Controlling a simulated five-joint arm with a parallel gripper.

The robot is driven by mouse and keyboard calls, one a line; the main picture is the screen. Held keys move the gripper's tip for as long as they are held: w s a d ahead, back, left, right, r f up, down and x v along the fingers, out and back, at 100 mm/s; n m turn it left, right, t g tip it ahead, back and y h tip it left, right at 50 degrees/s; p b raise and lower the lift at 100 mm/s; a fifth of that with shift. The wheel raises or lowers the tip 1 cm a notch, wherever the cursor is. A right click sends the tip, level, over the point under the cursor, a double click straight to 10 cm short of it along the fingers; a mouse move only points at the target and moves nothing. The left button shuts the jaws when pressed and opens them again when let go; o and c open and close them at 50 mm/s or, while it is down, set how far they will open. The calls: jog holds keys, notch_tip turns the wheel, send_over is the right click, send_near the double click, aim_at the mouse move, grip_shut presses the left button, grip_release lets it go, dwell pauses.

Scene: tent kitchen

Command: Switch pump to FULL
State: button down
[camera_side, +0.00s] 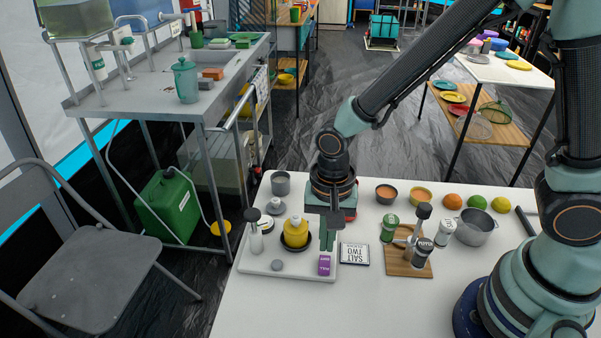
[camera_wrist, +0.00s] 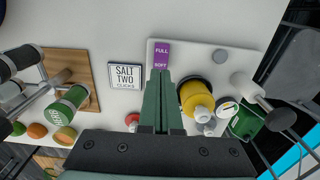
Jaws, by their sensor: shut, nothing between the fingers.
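A purple switch (camera_side: 325,265) sits at the front right edge of a white tray (camera_side: 290,271). In the wrist view the switch (camera_wrist: 161,54) reads FULL at its far end and SOFT at the end nearer my fingers. Which way it is set I cannot tell. My gripper (camera_side: 327,247) is shut and empty, pointing down just behind the switch. In the wrist view its fingertips (camera_wrist: 160,73) are at the SOFT end; whether they touch it I cannot tell.
A "SALT TWO CLICKS" card (camera_side: 354,254) lies right of the tray. A wooden board (camera_side: 405,266) holds shakers and a grinder. A grey knob (camera_side: 277,265), a white-bodied grinder (camera_side: 256,238) and a grey cup (camera_side: 280,184) are on the left. The table front is clear.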

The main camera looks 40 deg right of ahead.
aim_at(325, 260)
jog(key=shift+f, duration=1.45)
jog(key=shift+f, duration=0.15)
jog(key=shift+s+a+r, duration=0.25)
jog(key=shift+s+a, duration=0.25)
notch_tip(325, 260, up, 14)
dwell(0.5)
jog(key=shift+w+d, duration=0.5)
